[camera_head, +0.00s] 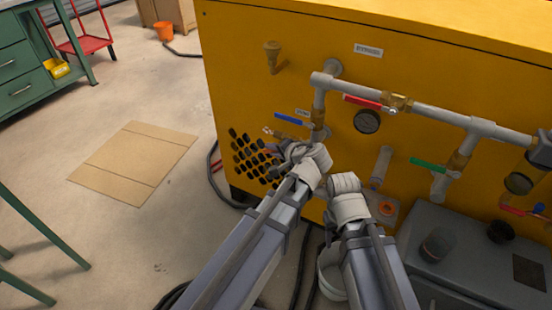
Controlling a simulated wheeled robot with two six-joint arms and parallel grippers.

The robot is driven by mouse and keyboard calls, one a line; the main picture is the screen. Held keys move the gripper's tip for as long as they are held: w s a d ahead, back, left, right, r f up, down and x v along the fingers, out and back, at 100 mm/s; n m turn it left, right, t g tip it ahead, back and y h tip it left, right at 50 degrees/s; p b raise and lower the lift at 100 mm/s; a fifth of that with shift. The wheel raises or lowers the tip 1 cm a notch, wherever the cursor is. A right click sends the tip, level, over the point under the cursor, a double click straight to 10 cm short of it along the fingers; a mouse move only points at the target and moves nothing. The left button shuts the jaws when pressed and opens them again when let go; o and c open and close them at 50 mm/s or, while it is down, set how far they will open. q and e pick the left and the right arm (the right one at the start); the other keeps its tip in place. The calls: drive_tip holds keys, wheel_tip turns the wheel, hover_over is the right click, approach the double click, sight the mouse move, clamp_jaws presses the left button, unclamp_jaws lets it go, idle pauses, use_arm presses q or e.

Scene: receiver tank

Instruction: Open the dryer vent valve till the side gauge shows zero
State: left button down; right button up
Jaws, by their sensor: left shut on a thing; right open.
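The yellow dryer cabinet (260,95) carries grey pipework (440,114) with several valves. A blue valve handle (290,118) lies nearly level by the left downpipe, with a brass fitting below it. A red handle (369,103) lies along the upper pipe, above a dark round gauge (367,121) whose needle I cannot read. My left gripper (284,150) is just below the blue handle, by the foot of the downpipe. It is shut on a small part there, mostly hidden by my wrist. My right gripper (345,183) is open and empty-looking, right of the left one, its fingers largely hidden.
A green handle (429,164) and another gauge (518,183) are to the right, above a grey box (470,255). A white bucket (331,272) stands below my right arm. Dark hoses lie on the floor. Cardboard (135,160) lies on open floor left.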

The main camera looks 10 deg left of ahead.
use_arm(q)
drive_tip(key=shift+a+r+t+y+b, duration=0.15)
drive_tip(key=shift+t+y+b, duration=0.15)
drive_tip(key=shift+y+b, duration=0.45)
drive_tip(key=shift+r+m+y+b, duration=0.2)
drive_tip(key=shift+m+y+b, duration=0.05)
drive_tip(key=shift+m+b, duration=0.05)
use_arm(e)
wheel_tip(320, 180, down, 3)
drive_tip(key=shift+r, duration=0.1)
use_arm(q)
drive_tip(key=shift+a+r, duration=0.1)
drive_tip(key=c, duration=0.8)
unclamp_jaws()
